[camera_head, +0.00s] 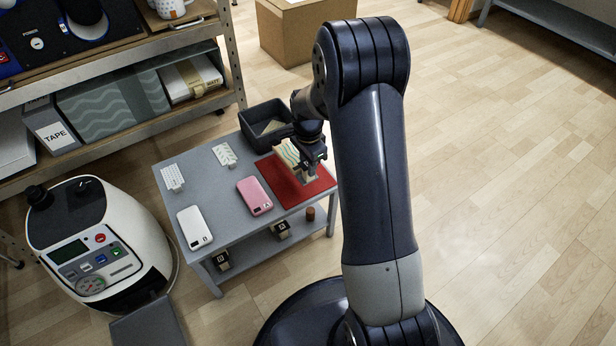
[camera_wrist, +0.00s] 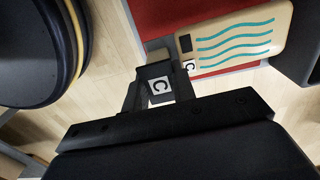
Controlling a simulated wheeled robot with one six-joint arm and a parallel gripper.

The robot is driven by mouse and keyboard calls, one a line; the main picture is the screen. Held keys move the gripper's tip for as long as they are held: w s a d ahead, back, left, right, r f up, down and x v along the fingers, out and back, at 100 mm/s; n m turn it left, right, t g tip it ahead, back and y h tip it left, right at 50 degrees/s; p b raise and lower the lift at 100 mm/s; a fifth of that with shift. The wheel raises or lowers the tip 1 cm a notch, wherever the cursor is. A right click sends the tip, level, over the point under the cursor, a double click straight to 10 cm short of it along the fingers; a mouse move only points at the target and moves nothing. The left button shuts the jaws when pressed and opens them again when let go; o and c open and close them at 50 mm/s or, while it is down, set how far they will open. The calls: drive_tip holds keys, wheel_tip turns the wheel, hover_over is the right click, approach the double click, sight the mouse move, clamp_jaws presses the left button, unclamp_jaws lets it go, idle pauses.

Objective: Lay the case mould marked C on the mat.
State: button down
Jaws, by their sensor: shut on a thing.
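The red mat (camera_head: 318,187) lies beneath. In the wrist view the mould overlaps the mat's edge; I cannot tell whether it touches the mat.
A dark tray (camera_head: 262,118) stands behind the mat. A pink phone (camera_head: 254,196), a white phone (camera_head: 194,228) and two patterned white pieces lie on the grey table (camera_head: 222,213). Tagged blocks sit on the lower shelf. A white machine (camera_head: 95,245) stands at left; floor at right is clear.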

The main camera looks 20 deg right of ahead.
drive_tip(key=shift+f+b, duration=0.95)
drive_tip(key=shift+f, duration=1.45)
drive_tip(key=shift+f, duration=0.1)
drive_tip(key=c, duration=1.2)
unclamp_jaws()
drive_tip(key=shift+o, duration=0.2)
wheel_tip(320, 180, up, 12)
drive_tip(key=p, duration=0.4)
drive_tip(key=shift+p, duration=0.3)
